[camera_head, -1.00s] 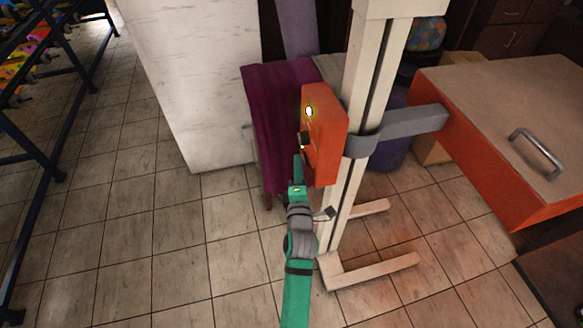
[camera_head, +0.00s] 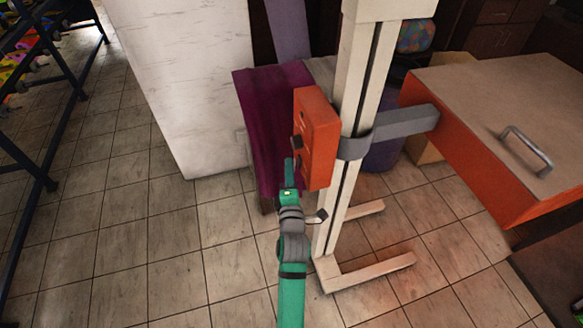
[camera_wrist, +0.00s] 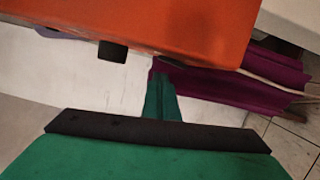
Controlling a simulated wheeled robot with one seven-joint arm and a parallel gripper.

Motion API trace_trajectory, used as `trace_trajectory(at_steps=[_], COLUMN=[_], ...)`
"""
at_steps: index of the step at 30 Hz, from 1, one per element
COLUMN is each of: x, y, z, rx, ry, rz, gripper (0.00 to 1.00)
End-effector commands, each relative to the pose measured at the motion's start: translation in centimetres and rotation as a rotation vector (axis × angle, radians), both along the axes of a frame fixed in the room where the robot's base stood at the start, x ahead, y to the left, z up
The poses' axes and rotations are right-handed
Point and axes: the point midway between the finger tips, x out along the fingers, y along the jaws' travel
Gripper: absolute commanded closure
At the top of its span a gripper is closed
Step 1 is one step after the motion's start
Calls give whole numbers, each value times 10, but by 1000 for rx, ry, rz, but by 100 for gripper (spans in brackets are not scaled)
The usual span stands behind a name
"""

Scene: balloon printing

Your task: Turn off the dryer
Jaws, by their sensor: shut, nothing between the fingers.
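The dryer's orange control box (camera_head: 316,138) is fixed to a white upright stand (camera_head: 357,115). A black knob (camera_head: 297,142) sticks out from its left face, and no lit lamp shows on that face. The dryer's flat orange panel (camera_head: 500,105), with a metal handle, extends to the right. My gripper (camera_head: 288,168) is shut and empty, just below and left of the knob; I cannot tell if it touches the box. In the wrist view, the box (camera_wrist: 190,25) fills the top, the knob (camera_wrist: 112,51) hangs at its lower edge, and my gripper's tip (camera_wrist: 160,80) is right of the knob.
A purple-covered table (camera_head: 265,110) stands behind the box. A white panel (camera_head: 185,85) is at its left. A dark rack (camera_head: 35,140) with colourful items is at the far left. The stand's feet (camera_head: 375,270) spread on the tiles. The floor at lower left is clear.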

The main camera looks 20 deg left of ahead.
Motion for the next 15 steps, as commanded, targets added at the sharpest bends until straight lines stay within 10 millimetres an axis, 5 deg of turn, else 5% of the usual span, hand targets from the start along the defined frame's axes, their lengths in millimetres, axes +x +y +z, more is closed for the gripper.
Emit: trace_trajectory(at_steps=[6,15], x=[-14,-67], y=[20,-3], z=[3,4], rx=[-1,-1], ry=[-1,1], rz=[-3,-8], gripper=[100,100])
